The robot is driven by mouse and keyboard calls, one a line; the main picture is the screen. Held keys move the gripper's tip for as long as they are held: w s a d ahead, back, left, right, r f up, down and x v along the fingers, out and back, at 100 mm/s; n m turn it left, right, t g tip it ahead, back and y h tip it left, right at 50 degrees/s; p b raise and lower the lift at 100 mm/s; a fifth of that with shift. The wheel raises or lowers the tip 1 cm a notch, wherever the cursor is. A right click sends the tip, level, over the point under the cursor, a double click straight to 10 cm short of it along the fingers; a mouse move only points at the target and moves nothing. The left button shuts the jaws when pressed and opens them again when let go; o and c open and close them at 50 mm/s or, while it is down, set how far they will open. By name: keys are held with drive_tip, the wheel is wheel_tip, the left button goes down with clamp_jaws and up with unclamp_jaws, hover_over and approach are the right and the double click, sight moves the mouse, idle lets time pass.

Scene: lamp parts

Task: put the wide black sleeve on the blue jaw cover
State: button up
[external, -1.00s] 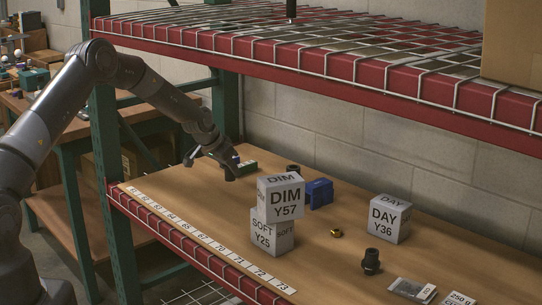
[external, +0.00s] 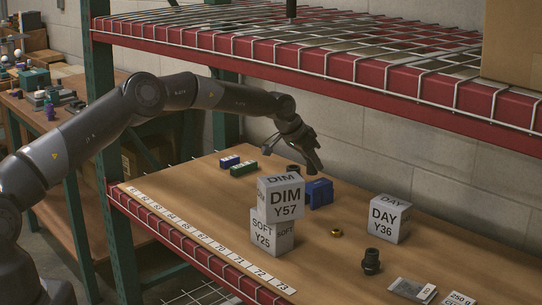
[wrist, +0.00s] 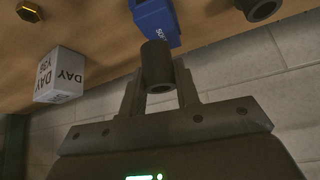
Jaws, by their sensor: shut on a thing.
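My gripper (external: 312,160) is above the shelf board, over the far side of the blue jaw cover (external: 319,192). In the wrist view, my gripper (wrist: 158,80) is shut on the wide black sleeve (wrist: 157,60), a short dark tube with an open end. The blue jaw cover (wrist: 155,18) shows just beyond the sleeve, with white lettering. The sleeve overlaps its edge in the picture; I cannot tell whether they touch. In the external view the jaw cover stands behind stacked boxes, partly hidden by them.
Stacked DIM (external: 282,197) and SOFT (external: 271,232) boxes stand in front. A DAY box (external: 390,218), a brass nut (external: 337,233) and a black fitting (external: 371,261) are to the right. The upper shelf hangs above.

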sight(311, 171)
drive_tip(key=shift+f, duration=1.8)
drive_tip(key=shift+f, duration=0.1)
drive_tip(key=o, duration=1)
drive_tip(key=shift+c, duration=0.2)
drive_tip(key=shift+a+r, duration=0.1)
drive_tip(key=shift+r, duration=0.15)
drive_tip(key=shift+v, duration=1.8)
